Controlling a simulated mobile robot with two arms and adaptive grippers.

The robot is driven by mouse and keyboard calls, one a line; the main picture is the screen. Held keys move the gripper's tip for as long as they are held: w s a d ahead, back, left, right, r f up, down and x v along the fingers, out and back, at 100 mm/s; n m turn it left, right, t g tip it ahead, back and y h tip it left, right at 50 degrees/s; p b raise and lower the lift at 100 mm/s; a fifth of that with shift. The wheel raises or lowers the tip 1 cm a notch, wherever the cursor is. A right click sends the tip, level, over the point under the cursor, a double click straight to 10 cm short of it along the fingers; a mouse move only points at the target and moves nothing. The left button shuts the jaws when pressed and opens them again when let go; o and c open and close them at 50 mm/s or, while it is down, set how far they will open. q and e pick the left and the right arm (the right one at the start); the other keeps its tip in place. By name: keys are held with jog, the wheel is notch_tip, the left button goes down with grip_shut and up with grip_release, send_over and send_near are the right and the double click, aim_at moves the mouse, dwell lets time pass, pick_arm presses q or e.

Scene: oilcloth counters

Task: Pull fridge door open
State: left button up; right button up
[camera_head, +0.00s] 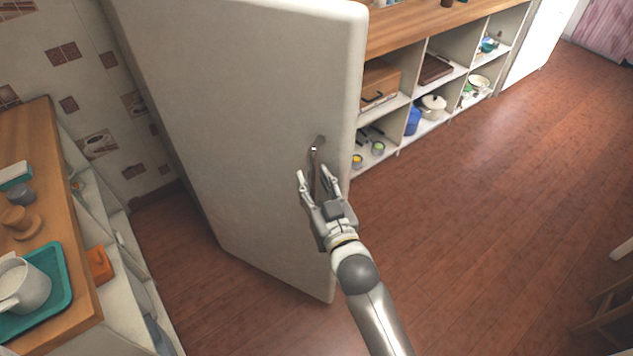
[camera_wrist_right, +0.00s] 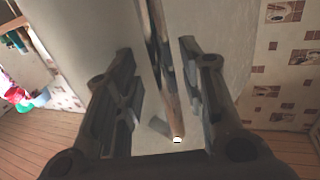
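The fridge door (camera_head: 240,110) is a large pale panel across the middle of the head view. Its slim metal handle (camera_head: 316,160) is upright near the door's right edge. My right gripper (camera_head: 315,178) is at the handle with its fingers apart, one on each side of it. In the right wrist view the handle (camera_wrist_right: 160,65) runs between the two spread fingers, with a gap visible on both sides. I cannot tell from these frames whether the door stands ajar. My left gripper is not in view.
A wooden counter (camera_head: 40,150) at the left holds a teal tray (camera_head: 62,262) with a pale mug (camera_head: 28,286). Low open shelves (camera_head: 398,103) with pots and boxes stand behind the door at the right. The wooden floor (camera_head: 480,200) at the right is largely clear.

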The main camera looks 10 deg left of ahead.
jog(key=v, duration=1.2)
jog(key=shift+d, duration=0.25)
jog(key=shift+w, duration=0.1)
